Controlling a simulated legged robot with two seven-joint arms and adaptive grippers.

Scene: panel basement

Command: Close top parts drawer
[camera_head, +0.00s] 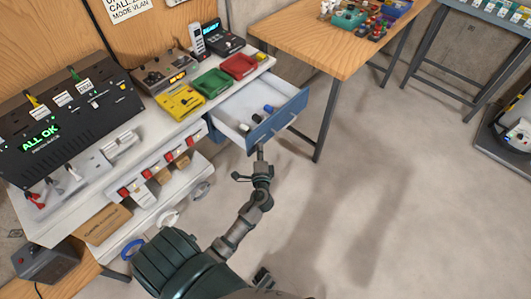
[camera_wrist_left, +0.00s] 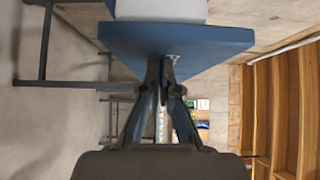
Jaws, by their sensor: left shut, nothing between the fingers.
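The top parts drawer (camera_head: 237,115) is pulled out from under the right end of the white workbench in the head view. It has a blue front and a pale inside with several small dark, white and blue parts. My left gripper (camera_head: 260,153) is at the left end of the drawer front, with its fingertips at or very near the blue face. In the left wrist view the blue drawer front (camera_wrist_left: 180,45) spans the top, and the shut left gripper (camera_wrist_left: 164,75) points at it with nothing between the fingers. Whether the fingertips touch cannot be told.
A red tray (camera_head: 239,66), a green tray (camera_head: 212,83) and a yellow box (camera_head: 181,102) stand on the bench above the drawer. A wooden table (camera_head: 335,38) with dark legs stands close behind the drawer. The floor (camera_head: 400,190) at right is open.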

